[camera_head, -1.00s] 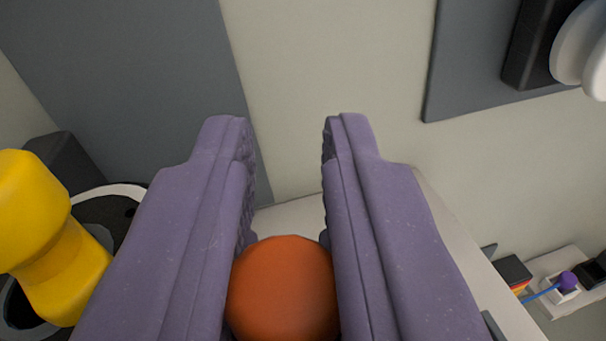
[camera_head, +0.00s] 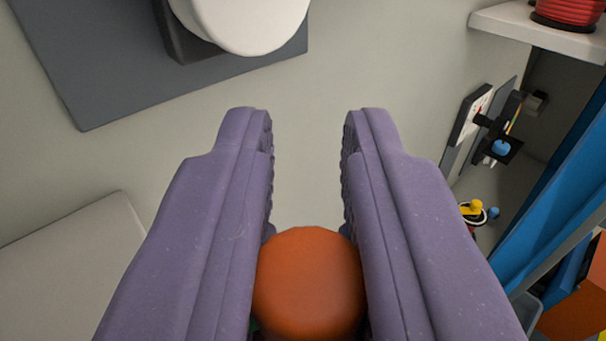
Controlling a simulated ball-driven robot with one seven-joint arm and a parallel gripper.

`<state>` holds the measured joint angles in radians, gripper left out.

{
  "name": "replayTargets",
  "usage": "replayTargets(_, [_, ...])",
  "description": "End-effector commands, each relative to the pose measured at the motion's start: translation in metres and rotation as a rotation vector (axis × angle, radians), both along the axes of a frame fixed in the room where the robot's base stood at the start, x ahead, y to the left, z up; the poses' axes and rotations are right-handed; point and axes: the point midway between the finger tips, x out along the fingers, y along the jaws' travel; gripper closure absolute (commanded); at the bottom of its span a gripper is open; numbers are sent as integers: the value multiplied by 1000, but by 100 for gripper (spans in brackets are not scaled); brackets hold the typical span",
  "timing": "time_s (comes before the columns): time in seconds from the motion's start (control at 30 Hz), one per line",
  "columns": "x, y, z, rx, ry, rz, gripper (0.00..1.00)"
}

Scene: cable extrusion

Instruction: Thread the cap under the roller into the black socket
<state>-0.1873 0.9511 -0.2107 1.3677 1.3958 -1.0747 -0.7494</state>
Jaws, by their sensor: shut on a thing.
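My gripper (camera_head: 308,130) has two purple fingers reaching up from the bottom of the view. They are shut on an orange-brown rounded cap (camera_head: 308,282), held low between them. The cap's lower part is cut off by the frame edge. A white round roller-like part (camera_head: 250,20) stands out from a dark grey panel (camera_head: 95,70) at the top, beyond and left of the fingertips. Whether it is the task's roller I cannot tell. I cannot make out a black socket.
At right is a white shelf (camera_head: 540,35) with a red spool (camera_head: 568,14). Below it are small wall fittings (camera_head: 500,125), a yellow knob (camera_head: 472,208), a blue upright panel (camera_head: 555,185) and an orange block (camera_head: 585,300). A pale surface (camera_head: 75,255) lies at left.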

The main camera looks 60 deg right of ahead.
Motion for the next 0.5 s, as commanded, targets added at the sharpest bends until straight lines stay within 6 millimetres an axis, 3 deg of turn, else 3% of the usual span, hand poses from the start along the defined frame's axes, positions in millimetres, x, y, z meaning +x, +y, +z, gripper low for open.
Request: replayTargets(0.5, [-24,-72,-2,-1,-1,0,100])
